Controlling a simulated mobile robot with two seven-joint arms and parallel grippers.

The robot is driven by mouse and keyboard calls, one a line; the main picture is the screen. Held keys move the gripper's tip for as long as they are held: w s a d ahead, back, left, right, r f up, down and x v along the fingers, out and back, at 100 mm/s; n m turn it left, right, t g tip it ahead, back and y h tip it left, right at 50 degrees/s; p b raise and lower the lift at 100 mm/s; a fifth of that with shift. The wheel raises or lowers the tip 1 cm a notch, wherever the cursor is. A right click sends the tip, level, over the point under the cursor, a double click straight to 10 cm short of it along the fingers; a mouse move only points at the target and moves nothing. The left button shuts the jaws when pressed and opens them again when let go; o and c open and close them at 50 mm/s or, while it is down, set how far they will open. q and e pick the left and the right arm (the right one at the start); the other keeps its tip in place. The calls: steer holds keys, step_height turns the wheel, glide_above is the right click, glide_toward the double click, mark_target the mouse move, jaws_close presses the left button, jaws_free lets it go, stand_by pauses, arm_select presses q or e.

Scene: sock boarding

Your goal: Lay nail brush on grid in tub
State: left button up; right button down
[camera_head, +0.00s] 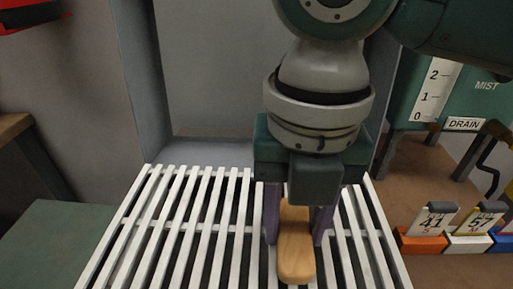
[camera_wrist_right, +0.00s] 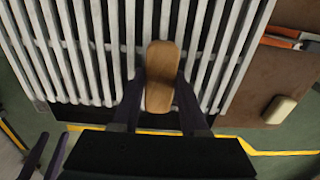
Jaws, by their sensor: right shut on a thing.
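My right gripper (camera_head: 298,233) is shut on the nail brush (camera_head: 296,250), a long, rounded block of pale wood, over the white slatted grid (camera_head: 173,232). The wrist view shows the brush (camera_wrist_right: 161,75) between the two dark purple fingers of the right gripper (camera_wrist_right: 161,85), lengthwise along the slats. Its bristles are hidden, and I cannot tell whether it touches the grid. The grey tub (camera_head: 137,85) rises behind and beside the grid. Two dark purple strips at the lower left of the wrist view look like fingers of my left gripper (camera_wrist_right: 45,156); their tips are unclear.
At the right stand a teal panel with a level scale and a DRAIN label (camera_head: 464,124), and numbered tags on coloured blocks (camera_head: 468,243). A pale rounded block (camera_wrist_right: 279,109) lies on the brown surface in the wrist view. The grid left of the brush is clear.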

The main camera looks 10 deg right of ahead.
mark_target(293, 230)
steer(key=shift+f, duration=0.15)
steer(key=shift+c, duration=2.1)
jaws_free()
step_height(293, 230, up, 12)
steer(key=p, duration=0.2)
steer(key=shift+r, duration=0.2)
steer(key=shift+s+a, duration=0.1)
